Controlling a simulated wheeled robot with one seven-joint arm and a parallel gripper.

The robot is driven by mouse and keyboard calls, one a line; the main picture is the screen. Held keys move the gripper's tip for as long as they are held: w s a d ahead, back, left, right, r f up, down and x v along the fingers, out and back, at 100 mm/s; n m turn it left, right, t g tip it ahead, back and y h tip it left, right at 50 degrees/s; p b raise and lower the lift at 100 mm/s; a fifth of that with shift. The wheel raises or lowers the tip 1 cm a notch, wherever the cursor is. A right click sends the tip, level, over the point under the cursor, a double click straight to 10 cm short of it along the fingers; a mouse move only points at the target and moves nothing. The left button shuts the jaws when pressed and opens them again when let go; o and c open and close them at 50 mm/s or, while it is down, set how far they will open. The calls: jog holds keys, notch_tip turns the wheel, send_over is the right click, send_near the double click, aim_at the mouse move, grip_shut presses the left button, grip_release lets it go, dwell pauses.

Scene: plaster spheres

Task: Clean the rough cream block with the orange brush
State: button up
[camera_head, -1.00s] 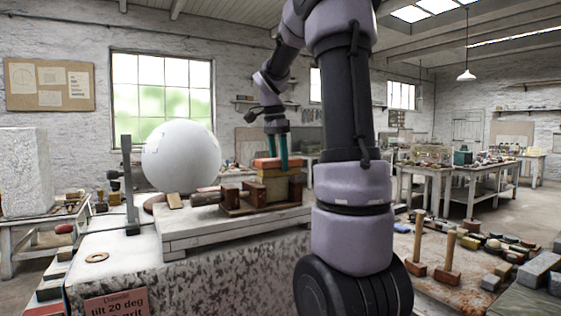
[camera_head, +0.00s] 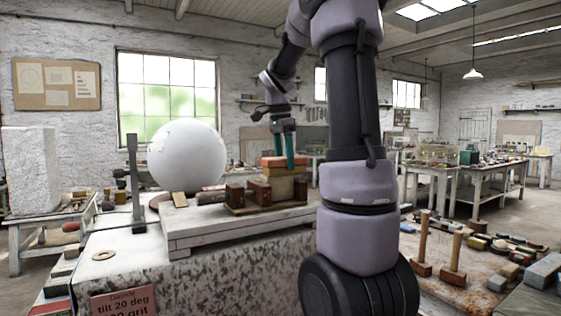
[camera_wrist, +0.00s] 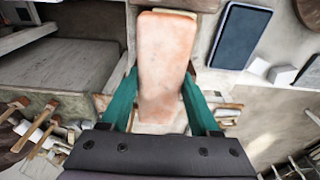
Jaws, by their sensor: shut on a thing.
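The orange brush (camera_head: 285,161) lies flat on top of the cream block (camera_head: 285,186) in the head view. In the wrist view the brush (camera_wrist: 165,62) is a long, worn, pale orange body between my teal fingers. My gripper (camera_head: 283,158) points down and is shut on the brush. The block sits on a wooden holder among brown wooden pieces (camera_head: 236,195). From the wrist the brush hides nearly all of the block. The brush's underside is hidden, though it appears to touch the block's top.
A large white plaster sphere (camera_head: 187,156) stands left of the block, beside a grey upright post (camera_head: 135,185). A pale slab (camera_head: 190,234) carries the holder. A dark tablet-like panel (camera_wrist: 240,36) shows in the wrist view.

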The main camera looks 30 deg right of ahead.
jog(key=shift+d, duration=1.25)
jog(key=shift+a, duration=2.25)
jog(key=shift+d, duration=2.25)
jog(key=shift+a, duration=0.1)
